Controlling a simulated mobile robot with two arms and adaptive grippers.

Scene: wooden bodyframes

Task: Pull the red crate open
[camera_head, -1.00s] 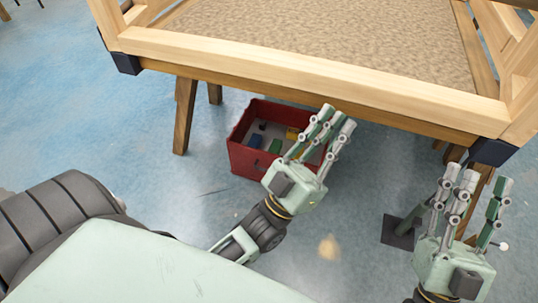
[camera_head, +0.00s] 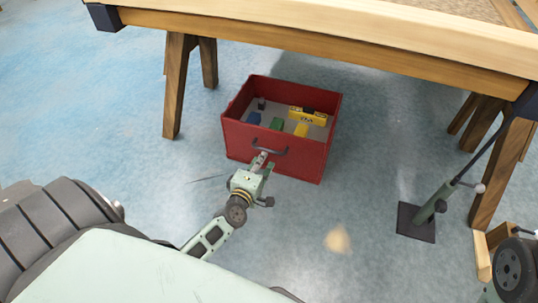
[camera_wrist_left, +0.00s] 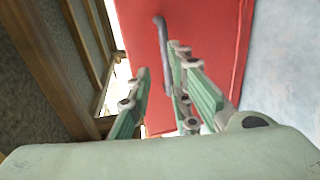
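The red crate (camera_head: 232,135) stands on the floor in front of and partly below the wooden frame table. It is open-topped, with a dark curved handle (camera_head: 270,151) on its front wall. My left gripper (camera_head: 262,164) is low in front of the crate, its fingers at the handle. In the left wrist view, the left gripper's fingers (camera_wrist_left: 159,68) are spread and point at the red front wall (camera_wrist_left: 215,35), with the handle (camera_wrist_left: 161,40) between or just beyond them. Contact cannot be told.
Inside the crate lie yellow (camera_head: 308,115), green (camera_head: 276,124) and blue (camera_head: 253,118) items. Table legs (camera_head: 175,95) stand left and right (camera_head: 500,175). Floor before the crate is clear.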

